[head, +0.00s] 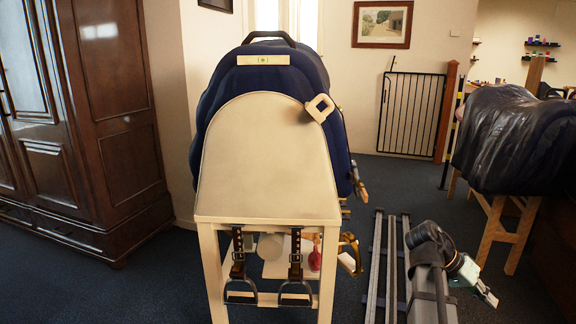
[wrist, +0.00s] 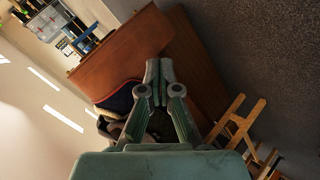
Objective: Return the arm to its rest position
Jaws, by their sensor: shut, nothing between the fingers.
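My arm shows at the lower right of the head view, folded low beside the rails. My gripper (head: 488,296) is at its end, pointing down to the right, clear of the saddle stand. In the wrist view my gripper (wrist: 159,82) has its two fingertips together, with nothing between them. The wrist view is tilted and looks toward brown wooden furniture (wrist: 125,45).
A cream stand (head: 268,160) bears a dark blue padded form (head: 325,85), with stirrups (head: 240,290) hanging below. Parallel rails (head: 376,270) lie on the floor. A covered form on a wooden trestle (head: 495,232) stands at right, a wardrobe (head: 110,110) at left.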

